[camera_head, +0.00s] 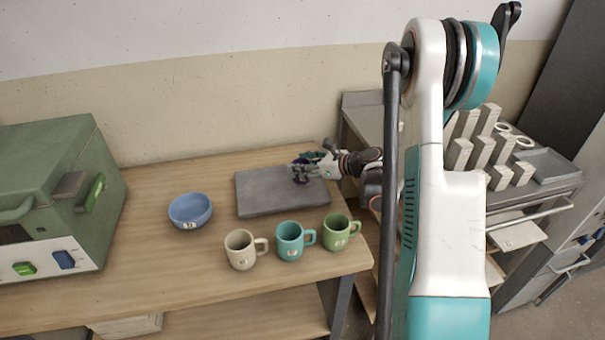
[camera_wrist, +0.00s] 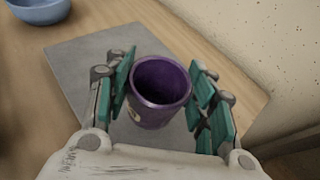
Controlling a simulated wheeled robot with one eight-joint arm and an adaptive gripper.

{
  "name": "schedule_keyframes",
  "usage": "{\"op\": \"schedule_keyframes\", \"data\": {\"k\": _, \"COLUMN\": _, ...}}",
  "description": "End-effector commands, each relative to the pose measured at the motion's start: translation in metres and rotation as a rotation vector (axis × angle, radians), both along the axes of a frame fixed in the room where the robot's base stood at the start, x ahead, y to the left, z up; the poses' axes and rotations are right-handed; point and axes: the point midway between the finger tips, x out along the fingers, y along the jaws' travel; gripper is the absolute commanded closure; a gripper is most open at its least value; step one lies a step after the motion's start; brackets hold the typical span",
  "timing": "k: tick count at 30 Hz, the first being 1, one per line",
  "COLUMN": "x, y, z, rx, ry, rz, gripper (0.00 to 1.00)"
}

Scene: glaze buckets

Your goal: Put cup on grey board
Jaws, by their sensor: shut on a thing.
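A purple cup (camera_wrist: 148,113) sits upright between the teal finger pads of my gripper (camera_wrist: 164,92) in the wrist view. My gripper is shut on it. In the head view my gripper (camera_head: 307,168) is over the right part of the grey board (camera_head: 262,198), and the cup is mostly hidden by the fingers. The grey board also fills the middle of the wrist view (camera_wrist: 85,62). I cannot tell whether the cup's base touches the board or hangs just above it.
A cream mug (camera_head: 240,251), a teal mug (camera_head: 289,242) and a green mug (camera_head: 335,233) stand in front of the board. A blue bowl (camera_head: 190,211) is left of it. A green machine (camera_head: 60,190) stands at far left. The board's left part is clear.

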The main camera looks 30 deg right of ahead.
Motion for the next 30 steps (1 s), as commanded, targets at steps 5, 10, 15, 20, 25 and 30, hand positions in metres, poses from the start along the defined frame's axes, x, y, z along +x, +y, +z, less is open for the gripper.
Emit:
{"op": "schedule_keyframes", "data": {"k": 5, "x": 0.0, "y": 0.0, "z": -0.023, "rx": 0.0, "ry": 0.0, "rz": 0.0, "gripper": 0.79}}
{"op": "schedule_keyframes", "data": {"k": 10, "x": 0.0, "y": 0.0, "z": -0.022, "rx": 0.0, "ry": 0.0, "rz": 0.0, "gripper": 0.79}}
{"op": "schedule_keyframes", "data": {"k": 15, "x": 0.0, "y": 0.0, "z": -0.025, "rx": 0.0, "ry": 0.0, "rz": 0.0, "gripper": 0.79}}
{"op": "schedule_keyframes", "data": {"k": 20, "x": 0.0, "y": 0.0, "z": -0.024, "rx": 0.0, "ry": 0.0, "rz": 0.0, "gripper": 0.3}}
{"op": "schedule_keyframes", "data": {"k": 25, "x": 0.0, "y": 0.0, "z": -0.024, "rx": 0.0, "ry": 0.0, "rz": 0.0, "gripper": 0.3}}
{"op": "schedule_keyframes", "data": {"k": 30, "x": 0.0, "y": 0.0, "z": -0.021, "rx": 0.0, "ry": 0.0, "rz": 0.0, "gripper": 0.3}}
